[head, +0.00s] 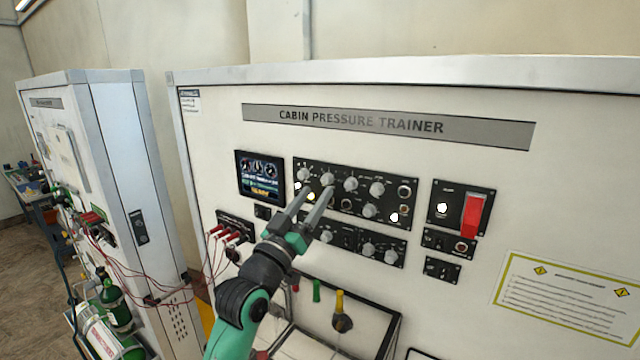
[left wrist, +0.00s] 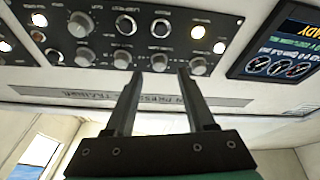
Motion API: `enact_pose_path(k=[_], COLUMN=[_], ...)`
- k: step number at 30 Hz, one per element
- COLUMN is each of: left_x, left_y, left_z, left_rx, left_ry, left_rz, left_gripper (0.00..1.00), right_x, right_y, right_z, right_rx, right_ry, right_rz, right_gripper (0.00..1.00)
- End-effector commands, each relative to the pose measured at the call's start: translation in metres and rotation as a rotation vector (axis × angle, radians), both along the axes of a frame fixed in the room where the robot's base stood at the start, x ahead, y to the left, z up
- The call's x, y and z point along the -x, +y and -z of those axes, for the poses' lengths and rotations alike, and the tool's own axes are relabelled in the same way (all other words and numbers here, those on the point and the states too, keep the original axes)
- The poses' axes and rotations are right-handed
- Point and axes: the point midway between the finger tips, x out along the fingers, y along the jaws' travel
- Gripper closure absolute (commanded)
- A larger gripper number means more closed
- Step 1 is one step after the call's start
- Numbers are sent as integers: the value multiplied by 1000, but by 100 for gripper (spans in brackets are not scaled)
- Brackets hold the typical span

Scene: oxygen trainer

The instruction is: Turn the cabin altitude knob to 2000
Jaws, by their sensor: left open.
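The black control panel (head: 375,208) of the cabin pressure trainer carries rows of grey knobs. The labels are too small to read, so I cannot tell which is the cabin altitude knob. My left gripper (head: 318,190) is open, its fingertips at the panel's upper left. One upper-row knob (head: 327,179) shows just above the fingertips. In the left wrist view, which is upside down, this knob (left wrist: 160,62) appears between and just beyond the two fingertips (left wrist: 157,74). I cannot tell whether they touch it. The fingers partly hide knobs below. My right gripper is out of view.
A lit display (head: 260,177) is left of the panel. A red switch cover (head: 472,215) is at the right. Red plugs and cables (head: 227,234) hang at the lower left. A lower knob panel (head: 368,245) sits beneath.

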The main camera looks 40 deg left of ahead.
Motion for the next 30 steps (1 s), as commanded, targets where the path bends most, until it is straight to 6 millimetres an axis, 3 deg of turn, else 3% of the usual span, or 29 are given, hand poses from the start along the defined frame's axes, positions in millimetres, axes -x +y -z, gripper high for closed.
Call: enact_pose_path(k=[6, 17, 26, 30], left_x=[-25, -29, -29, -29], left_y=[5, 6, 6, 6], left_z=[-11, -12, -12, -12], left_rx=[0, -1, 0, 0], left_ry=[0, -1, 0, 0], left_rz=[0, 1, 0, 0], left_gripper=[45, 47, 100, 100], right_x=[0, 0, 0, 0], right_y=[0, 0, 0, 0], right_z=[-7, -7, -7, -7], right_rx=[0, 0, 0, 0], right_ry=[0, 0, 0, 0], right_rz=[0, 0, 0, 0], right_gripper=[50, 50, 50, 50])
